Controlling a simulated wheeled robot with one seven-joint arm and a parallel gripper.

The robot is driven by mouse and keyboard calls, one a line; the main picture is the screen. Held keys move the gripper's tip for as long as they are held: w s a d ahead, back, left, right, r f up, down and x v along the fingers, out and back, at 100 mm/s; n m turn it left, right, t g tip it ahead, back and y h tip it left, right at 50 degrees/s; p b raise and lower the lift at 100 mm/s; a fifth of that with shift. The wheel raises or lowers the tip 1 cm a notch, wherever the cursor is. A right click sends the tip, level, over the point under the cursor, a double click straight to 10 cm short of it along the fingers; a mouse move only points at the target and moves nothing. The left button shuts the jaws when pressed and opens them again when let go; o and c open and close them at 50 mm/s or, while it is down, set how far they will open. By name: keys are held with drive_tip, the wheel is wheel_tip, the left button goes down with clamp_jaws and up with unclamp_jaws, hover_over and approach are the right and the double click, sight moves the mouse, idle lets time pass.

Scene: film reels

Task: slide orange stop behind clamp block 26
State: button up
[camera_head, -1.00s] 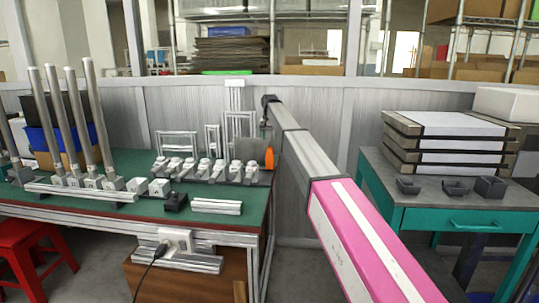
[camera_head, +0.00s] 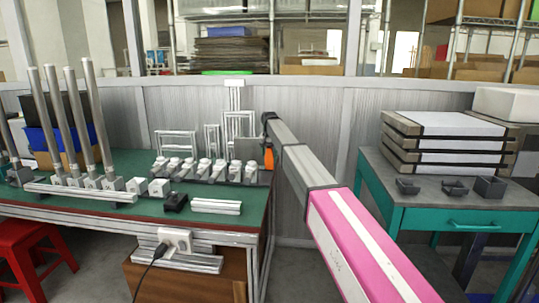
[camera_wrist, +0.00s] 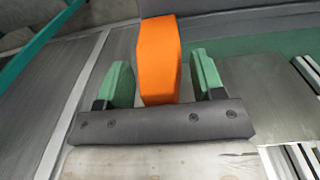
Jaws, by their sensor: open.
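The orange stop (camera_head: 269,155) stands upright at the right end of the row of clamp blocks on the green table, partly hidden by my arm. In the wrist view the orange stop (camera_wrist: 160,60) rises between the green finger pads of my gripper (camera_wrist: 161,83). The gripper is open, with a narrow gap showing on each side of the stop. The clamp blocks (camera_head: 204,170) form a row of several pale blocks on a dark base. Their numbers are too small to read, so I cannot tell which is block 26.
A grey plate (camera_head: 246,149) stands close left of the stop. Tall metal posts (camera_head: 78,118) stand at the table's left. A black block (camera_head: 175,202) and pale bars (camera_head: 216,206) lie in front of the row. A teal bench (camera_head: 465,220) stands to the right.

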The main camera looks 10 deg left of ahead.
clamp_jaws()
drive_tip(key=a, duration=2)
idle(1.1)
drive_tip(key=a, duration=2)
idle(1.4)
